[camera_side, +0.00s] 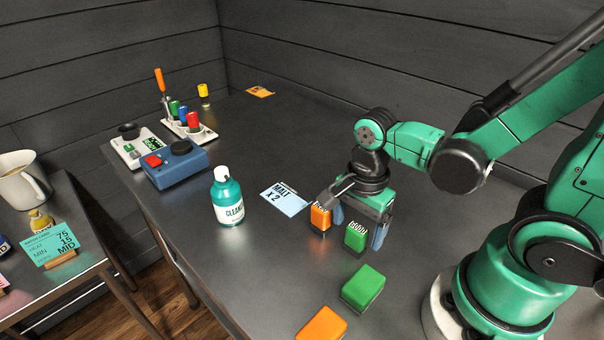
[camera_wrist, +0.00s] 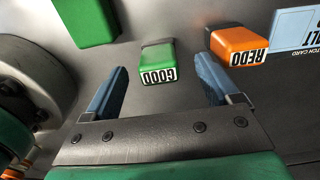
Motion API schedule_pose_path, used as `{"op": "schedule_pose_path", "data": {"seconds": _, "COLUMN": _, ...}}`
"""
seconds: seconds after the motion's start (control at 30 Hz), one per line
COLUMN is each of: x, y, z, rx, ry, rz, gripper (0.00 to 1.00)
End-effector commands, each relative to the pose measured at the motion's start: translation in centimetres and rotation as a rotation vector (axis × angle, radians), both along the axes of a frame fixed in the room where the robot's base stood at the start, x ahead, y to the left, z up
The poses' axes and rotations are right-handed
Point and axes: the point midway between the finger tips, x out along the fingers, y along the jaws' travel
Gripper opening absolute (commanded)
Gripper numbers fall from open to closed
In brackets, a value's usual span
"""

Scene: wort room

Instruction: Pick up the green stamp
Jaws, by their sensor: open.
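The green stamp (camera_side: 355,238), a small block with white lettering on one face, stands on the dark metal table in the side view. In the wrist view the green stamp (camera_wrist: 158,56) reads "GOOD" and lies in the gap between my two blue fingers, with space on both sides. My gripper (camera_side: 358,224) points down over it, open and empty; it also shows in the wrist view (camera_wrist: 160,70). The orange stamp (camera_side: 320,218), reading "REDO" in the wrist view (camera_wrist: 238,46), stands close by, just outside one finger.
A green block (camera_side: 363,287) and an orange block (camera_side: 322,324) lie nearer the table's front. A "MALT x 2" card (camera_side: 285,198) and a teal cleaner bottle (camera_side: 228,198) are to the left. Blue and white devices (camera_side: 176,165) and a rack of colored pieces (camera_side: 190,130) stand farther back.

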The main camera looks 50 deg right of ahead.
Motion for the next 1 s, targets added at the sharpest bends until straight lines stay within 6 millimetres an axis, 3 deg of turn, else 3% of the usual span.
{"op": "schedule_pose_path", "data": {"seconds": 0.2, "x": 0.0, "y": 0.0, "z": -1.2, "rx": 0.0, "ry": 0.0, "rz": 0.0, "gripper": 0.82}}
{"op": "schedule_pose_path", "data": {"seconds": 0.6, "x": -0.1, "y": 0.0, "z": -1.5, "rx": 0.0, "ry": -0.001, "rz": 0.001, "gripper": 0.82}}
{"op": "schedule_pose_path", "data": {"seconds": 0.9, "x": -0.1, "y": 0.0, "z": -1.5, "rx": 0.0, "ry": -0.001, "rz": 0.001, "gripper": 0.0}}
{"op": "schedule_pose_path", "data": {"seconds": 1.0, "x": -0.1, "y": 0.0, "z": -1.5, "rx": 0.0, "ry": -0.001, "rz": 0.001, "gripper": 0.0}}
